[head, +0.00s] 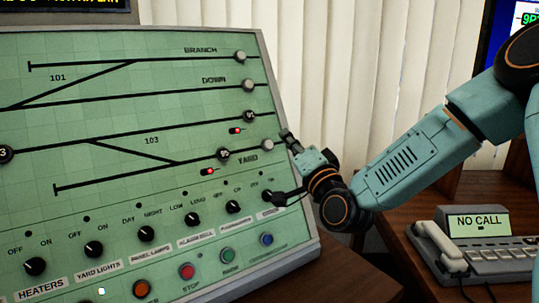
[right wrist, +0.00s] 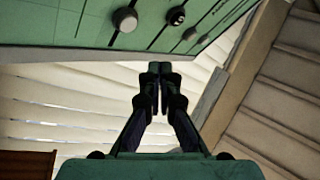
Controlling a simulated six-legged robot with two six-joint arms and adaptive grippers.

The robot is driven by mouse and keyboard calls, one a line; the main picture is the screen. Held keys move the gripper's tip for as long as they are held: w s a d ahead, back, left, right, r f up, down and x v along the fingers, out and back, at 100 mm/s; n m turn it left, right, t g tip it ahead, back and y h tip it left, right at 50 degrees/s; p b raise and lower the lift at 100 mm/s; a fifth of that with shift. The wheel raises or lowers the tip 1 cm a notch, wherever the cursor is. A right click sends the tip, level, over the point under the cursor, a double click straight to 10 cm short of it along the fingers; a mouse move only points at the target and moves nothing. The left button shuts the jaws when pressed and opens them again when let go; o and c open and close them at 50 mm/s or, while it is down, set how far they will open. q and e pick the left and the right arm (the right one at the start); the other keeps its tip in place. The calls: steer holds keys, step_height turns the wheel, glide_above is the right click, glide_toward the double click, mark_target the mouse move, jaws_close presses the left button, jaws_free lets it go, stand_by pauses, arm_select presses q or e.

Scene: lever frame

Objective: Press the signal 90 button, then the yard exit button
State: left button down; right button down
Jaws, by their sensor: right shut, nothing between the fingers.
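The green track panel (head: 120,110) fills the left of the head view. The grey yard exit button (head: 267,145) sits at the right end of the YARD line. A black numbered button (head: 223,154) is left of it, and another (head: 249,117) is above; their numbers are too small to read surely, so I cannot tell which is signal 90. My right gripper (head: 285,133) is shut and empty, close to the panel's right edge, just right of and above the yard exit button. Its closed fingertips (right wrist: 159,68) show below the panel edge in the right wrist view. My left gripper is out of view.
Grey buttons end the BRANCH (head: 240,57) and DOWN (head: 248,85) lines. Red lamps (head: 237,130) glow beside the black buttons. Rotary switches (head: 93,249) and coloured push buttons (head: 187,271) fill the lower panel.

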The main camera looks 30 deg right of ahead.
mark_target(268, 145)
steer(key=w+f+b, duration=0.1)
steer(key=w, duration=0.1)
steer(key=w+f+b, duration=0.1)
steer(key=w+b, duration=0.1)
steer(key=shift+a+f, duration=0.1)
stand_by(0.7)
steer(key=shift+w+b, duration=0.1)
steer(key=shift+b, duration=0.2)
stand_by(0.6)
steer(key=shift+w+f, duration=0.15)
steer(key=shift+w, duration=0.15)
steer(key=shift+w+f+b, duration=0.25)
steer(key=shift+w+b, duration=0.15)
steer(key=shift+b, duration=0.05)
stand_by(1.0)
steer(key=shift+s+r, duration=0.1)
steer(key=shift+s+r+p, duration=0.35)
steer(key=shift+s+p, duration=0.25)
steer(key=shift+s, duration=0.15)
